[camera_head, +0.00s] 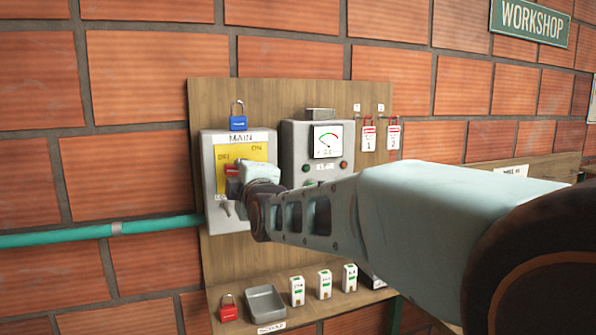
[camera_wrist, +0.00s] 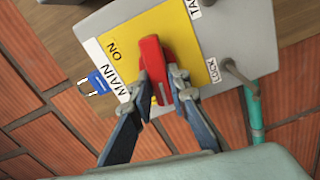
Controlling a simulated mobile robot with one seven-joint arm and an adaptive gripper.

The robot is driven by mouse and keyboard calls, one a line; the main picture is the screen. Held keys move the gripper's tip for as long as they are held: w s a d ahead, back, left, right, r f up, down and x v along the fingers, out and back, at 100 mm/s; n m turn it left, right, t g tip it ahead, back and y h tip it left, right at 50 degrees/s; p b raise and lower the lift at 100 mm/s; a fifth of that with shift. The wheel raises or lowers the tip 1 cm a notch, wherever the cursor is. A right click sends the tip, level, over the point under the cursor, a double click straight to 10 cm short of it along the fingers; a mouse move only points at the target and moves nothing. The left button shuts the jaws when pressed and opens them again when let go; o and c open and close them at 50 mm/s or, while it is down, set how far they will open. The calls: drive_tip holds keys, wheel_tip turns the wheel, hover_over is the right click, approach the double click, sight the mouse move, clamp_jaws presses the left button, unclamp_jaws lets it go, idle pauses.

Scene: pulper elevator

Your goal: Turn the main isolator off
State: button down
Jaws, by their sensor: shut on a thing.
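The main isolator is a grey box (camera_head: 226,214) with a yellow plate (camera_head: 238,154) marked OFF at left and ON at upper right, under a MAIN label. Its red handle (camera_head: 231,170) is partly covered by my gripper (camera_head: 243,178). In the wrist view, my gripper (camera_wrist: 164,80) has one finger on each side of the red handle (camera_wrist: 152,55) and is shut on it. The yellow plate (camera_wrist: 195,45) shows the ON mark there; OFF is hidden. I cannot tell exactly which mark the handle points to.
A blue padlock (camera_head: 238,122) hangs above the isolator. Below, a shelf holds a red padlock (camera_head: 228,308), a grey tray (camera_head: 265,304) and several small white units (camera_head: 324,284). A teal pipe (camera_head: 60,238) runs left.

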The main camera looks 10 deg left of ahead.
drive_tip(key=shift+n, duration=0.9)
drive_tip(key=c, duration=1.8)
unclamp_jaws()
drive_tip(key=shift+f, duration=0.1)
drive_tip(key=shift+c, duration=0.2)
